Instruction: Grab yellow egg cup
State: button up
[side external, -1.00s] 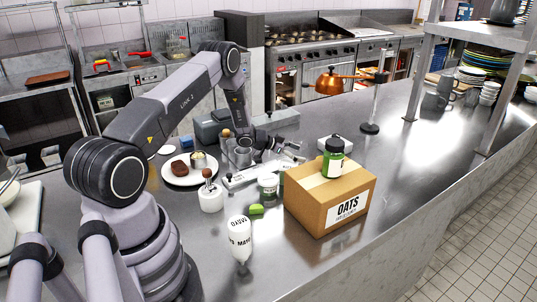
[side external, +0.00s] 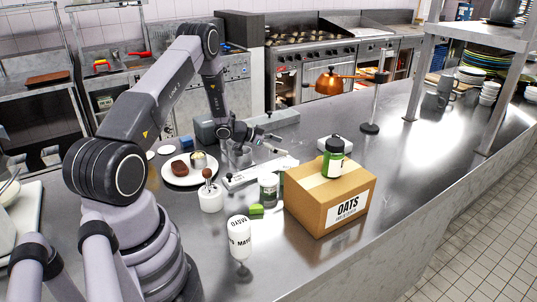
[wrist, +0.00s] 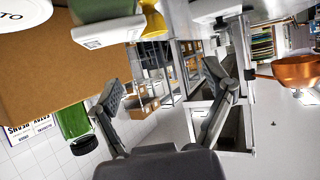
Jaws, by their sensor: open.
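I cannot make out a yellow egg cup in the side external view. My gripper (side external: 277,142) is open and empty above the counter, behind the oats box. In the wrist view its two fingers (wrist: 165,88) are spread apart with nothing between them, and the yellow object lies beyond them towards the top.
The counter right of the box is clear.

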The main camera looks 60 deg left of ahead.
jog(key=w+d+f, duration=0.1)
jog(key=w, duration=0.2)
jog(key=w+d+f+m+h, duration=0.1)
jog(key=w, duration=0.2)
jog(key=w+d+f+m+g+h, duration=0.1)
jog(key=w+f, duration=0.1)
jog(key=w, duration=0.1)
jog(key=shift+w+d, duration=0.15)
jog(key=shift+d, duration=0.05)
jog(key=shift+s+d+x, duration=0.1)
jog(key=shift+d+x, duration=0.05)
jog(key=shift+x, duration=1.2)
jog(key=shift+s+d+x, duration=0.1)
jog(key=shift+d+x, duration=0.05)
jog(key=shift+x, duration=1.25)
jog(key=shift+c, duration=0.4)
jog(key=c, duration=1.2)
